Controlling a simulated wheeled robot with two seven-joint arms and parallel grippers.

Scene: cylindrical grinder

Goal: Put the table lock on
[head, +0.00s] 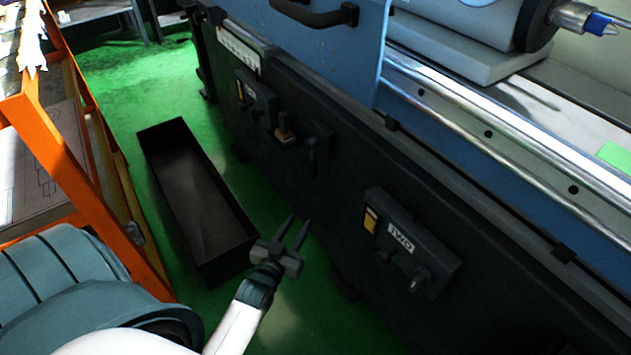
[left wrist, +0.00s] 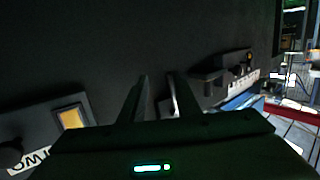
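No part is readably labelled as the table lock. A small dark lever (head: 312,157) hangs from a block on the machine's dark front, between two control boxes. My left gripper (head: 299,220) is open and empty, below and in front of this lever, apart from it in the head view. In the left wrist view the open fingers (left wrist: 153,88) point at the dark front, and a thin pale lever-like part (left wrist: 173,103) shows by the right finger. I cannot tell if they touch. My right gripper is not in view.
A lettered control box (head: 410,240) with a yellow switch sits right of my left gripper; another box (head: 255,97) sits farther back. A long black open bin (head: 165,135) stands on the green floor. An orange shelf frame (head: 50,150) is at left. A blue door (head: 330,55) is above.

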